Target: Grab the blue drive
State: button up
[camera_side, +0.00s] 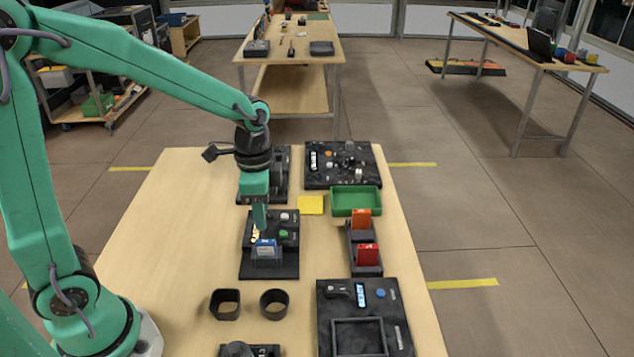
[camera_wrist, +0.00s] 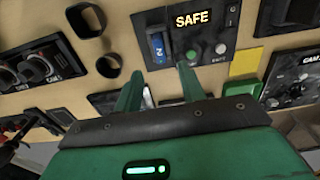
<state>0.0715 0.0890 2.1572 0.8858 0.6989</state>
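The blue drive (camera_side: 265,250) stands in the front part of a black dock panel (camera_side: 284,268). In the wrist view the blue drive (camera_wrist: 158,49) is upright in its slot, beside a lit yellow "SAFE" display (camera_wrist: 193,20). My gripper (camera_side: 260,228) is above the dock, close to the drive and slightly behind it. In the wrist view my gripper (camera_wrist: 158,80) has its two green fingers apart with nothing between them. The drive lies beyond the fingertips, roughly in line with the gap. I cannot tell the exact distance.
A green tray (camera_side: 356,211) and yellow pad (camera_side: 310,204) lie behind. Bare table lies left of the dock.

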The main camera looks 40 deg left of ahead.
aim_at(265, 241)
jog(key=shift+w+f, duration=0.1)
jog(key=shift+f, duration=4)
jog(key=shift+c, duration=0.4)
grip_shut()
